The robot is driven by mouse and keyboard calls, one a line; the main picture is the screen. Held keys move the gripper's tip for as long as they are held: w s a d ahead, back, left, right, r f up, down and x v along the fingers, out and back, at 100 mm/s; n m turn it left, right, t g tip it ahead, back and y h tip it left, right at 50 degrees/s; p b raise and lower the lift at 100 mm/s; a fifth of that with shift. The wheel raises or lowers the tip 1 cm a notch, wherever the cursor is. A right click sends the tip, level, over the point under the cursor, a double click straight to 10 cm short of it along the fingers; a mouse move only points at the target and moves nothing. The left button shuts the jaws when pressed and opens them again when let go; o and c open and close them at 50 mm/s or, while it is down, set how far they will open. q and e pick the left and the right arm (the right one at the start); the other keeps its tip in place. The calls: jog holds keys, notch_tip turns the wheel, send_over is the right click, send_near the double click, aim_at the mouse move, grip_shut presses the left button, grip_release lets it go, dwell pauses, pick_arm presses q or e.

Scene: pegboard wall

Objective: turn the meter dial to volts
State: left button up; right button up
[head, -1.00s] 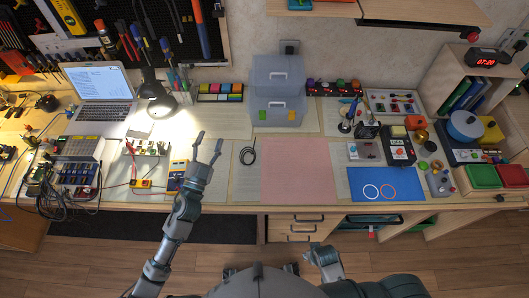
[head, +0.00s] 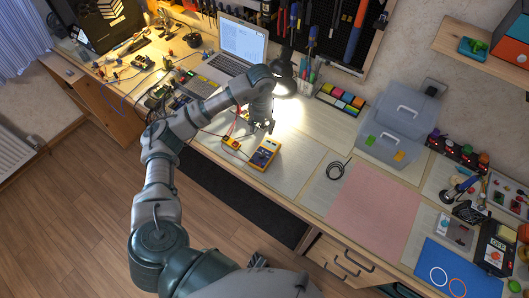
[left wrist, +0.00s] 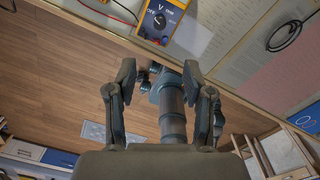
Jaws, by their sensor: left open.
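The yellow meter (head: 264,153) lies on the bench near its front edge. In the left wrist view its dark face and round black dial (left wrist: 159,20) show at the top edge, with "OFF" left of the dial and "V" above it. I cannot tell where the dial's mark points. My left gripper (head: 262,126) hangs fingers down just behind the meter, apart from it. In the left wrist view its two fingers (left wrist: 160,72) are spread with nothing between them. The meter's upper part is cut off there. My right gripper cannot be made out.
A lit desk lamp (head: 283,80) and laptop (head: 243,42) stand behind. Red leads run to a small yellow block (head: 232,143) left of the meter. A black cable coil (head: 336,170) and pink mat (head: 375,205) lie to the right.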

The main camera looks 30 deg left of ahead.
aim_at(262, 154)
pick_arm(q)
notch_tip(262, 154, down, 16)
jog(key=shift+r+b, duration=0.15)
jog(key=shift+b, duration=0.35)
jog(key=shift+f, duration=0.45)
jog(key=shift+a, duration=0.2)
jog(key=c, duration=0.8)
grip_shut()
pick_arm(e)
jog(key=shift+w+a+r, duration=0.15)
jog(key=shift+w+r, duration=0.35)
jog(key=shift+w+a+r, duration=0.15)
jog(key=shift+w+r, duration=0.35)
